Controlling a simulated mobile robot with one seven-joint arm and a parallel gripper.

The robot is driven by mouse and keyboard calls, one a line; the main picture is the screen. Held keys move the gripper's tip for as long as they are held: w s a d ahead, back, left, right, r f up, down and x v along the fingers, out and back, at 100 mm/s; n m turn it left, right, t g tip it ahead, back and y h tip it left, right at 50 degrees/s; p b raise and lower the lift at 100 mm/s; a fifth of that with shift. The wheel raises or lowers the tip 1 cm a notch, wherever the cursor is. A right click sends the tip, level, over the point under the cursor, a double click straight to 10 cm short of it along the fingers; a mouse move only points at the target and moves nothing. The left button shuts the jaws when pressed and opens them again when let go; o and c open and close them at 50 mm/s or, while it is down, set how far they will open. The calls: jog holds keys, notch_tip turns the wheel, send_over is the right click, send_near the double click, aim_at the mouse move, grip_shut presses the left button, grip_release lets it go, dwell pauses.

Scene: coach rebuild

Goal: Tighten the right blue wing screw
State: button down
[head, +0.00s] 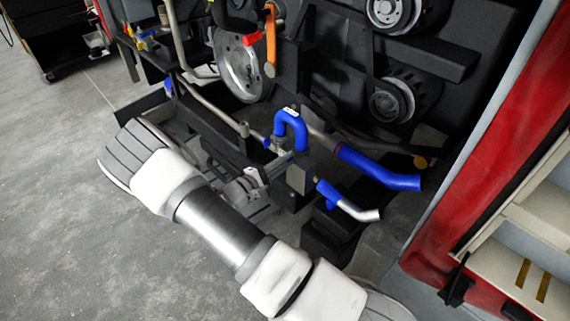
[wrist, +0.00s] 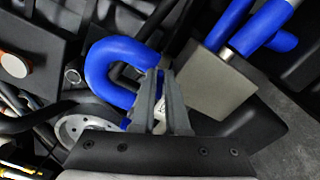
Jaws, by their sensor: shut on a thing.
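My gripper (wrist: 160,92) is shut, its two grey fingertips close together just below the end of the bent blue hose (wrist: 103,62). In the head view my gripper (head: 280,150) reaches in beneath the same blue hose. The fingers cover what they hold; from its place it appears to be the right blue wing screw, which I cannot see clearly. A small blue piece (wrist: 127,123), possibly another wing screw, shows just left of the fingers.
A grey block (wrist: 212,82) with blue pipes stands close right of the fingers. A dark hose (wrist: 65,100) and a round metal disc (wrist: 75,130) lie to the left. A red panel (head: 475,150) bounds the right; open floor (head: 60,190) lies left.

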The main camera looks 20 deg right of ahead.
jog(key=m+b, duration=0.2)
jog(key=m, duration=0.1)
jog(key=f+m+b, duration=0.1)
jog(key=m, duration=0.2)
jog(key=shift+b, duration=0.35)
jog(key=m+b, duration=0.2)
jog(key=m, duration=0.1)
jog(key=m+b, duration=0.2)
jog(key=m, duration=0.1)
jog(key=shift+w+a+f+m+b, duration=0.1)
jog(key=shift+f+m+b, duration=0.05)
jog(key=shift+m+b, duration=0.2)
jog(key=shift+w+m+b, duration=0.2)
jog(key=shift+m+b, duration=0.4)
jog(key=shift+m, duration=2.95)
jog(key=c, duration=1)
grip_release()
jog(key=shift+o, duration=0.2)
jog(key=p+v, duration=0.4)
jog(key=v, duration=1.3)
jog(key=shift+a, duration=0.25)
